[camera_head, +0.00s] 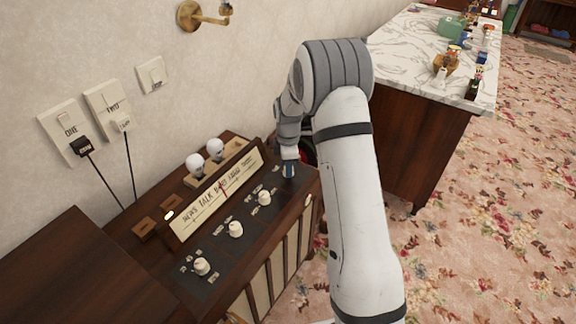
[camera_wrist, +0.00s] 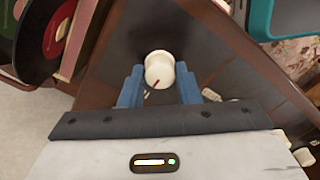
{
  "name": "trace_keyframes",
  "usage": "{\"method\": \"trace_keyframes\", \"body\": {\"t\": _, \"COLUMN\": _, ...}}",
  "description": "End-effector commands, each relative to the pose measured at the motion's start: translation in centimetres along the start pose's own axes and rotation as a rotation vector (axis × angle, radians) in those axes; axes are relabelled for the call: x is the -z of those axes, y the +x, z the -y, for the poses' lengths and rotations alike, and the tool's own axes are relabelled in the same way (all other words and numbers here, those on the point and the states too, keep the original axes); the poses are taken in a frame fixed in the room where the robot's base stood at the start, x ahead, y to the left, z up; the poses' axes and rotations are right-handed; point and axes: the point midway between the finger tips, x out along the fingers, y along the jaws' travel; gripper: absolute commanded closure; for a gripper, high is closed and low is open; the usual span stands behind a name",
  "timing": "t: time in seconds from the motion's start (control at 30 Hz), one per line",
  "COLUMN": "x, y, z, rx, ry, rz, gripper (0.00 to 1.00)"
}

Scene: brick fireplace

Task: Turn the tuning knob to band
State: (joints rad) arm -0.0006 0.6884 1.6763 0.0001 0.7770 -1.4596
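A wooden radio (camera_head: 300,185) stands against the wall, with a slanted cream dial (camera_head: 215,193) on top. The dial reads roughly NEWS, TALK, BAND and further blurred words. A thin red needle seems to stand near BAND. My gripper (camera_head: 289,176) points down at the right end of the dark knob panel. In the wrist view, a white knob (camera_wrist: 158,68) with a red mark sits between the blue fingertips of my gripper (camera_wrist: 160,80). The mark points to the lower left. Whether both fingers touch the knob cannot be told. In the head view this knob is hidden.
Three other white knobs (camera_head: 235,229) line the panel. Two white bulbs (camera_head: 205,155) stand behind the dial. Plugs and cords hang from wall plates (camera_head: 62,131). A marble-topped counter (camera_head: 425,50) stands at the right. Records (camera_wrist: 45,35) show in the wrist view's upper left.

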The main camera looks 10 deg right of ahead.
Motion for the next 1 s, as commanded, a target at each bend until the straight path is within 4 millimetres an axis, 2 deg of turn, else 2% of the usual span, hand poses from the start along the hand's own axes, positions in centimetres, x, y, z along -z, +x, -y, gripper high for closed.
{"method": "trace_keyframes", "body": {"t": 0.03, "x": 0.0, "y": -0.1, "z": -0.1, "rx": -0.002, "ry": 0.000, "rz": 0.000, "gripper": 0.67}}
{"method": "trace_keyframes", "body": {"t": 0.27, "x": 0.0, "y": 0.0, "z": 0.0, "rx": -0.001, "ry": 0.001, "rz": 0.000, "gripper": 0.49}}
{"method": "trace_keyframes", "body": {"t": 0.53, "x": 0.0, "y": -0.3, "z": 0.0, "rx": -0.001, "ry": 0.001, "rz": 0.000, "gripper": 0.49}}
{"method": "trace_keyframes", "body": {"t": 1.0, "x": 0.0, "y": -7.1, "z": -0.1, "rx": -0.003, "ry": 0.001, "rz": 0.000, "gripper": 0.49}}
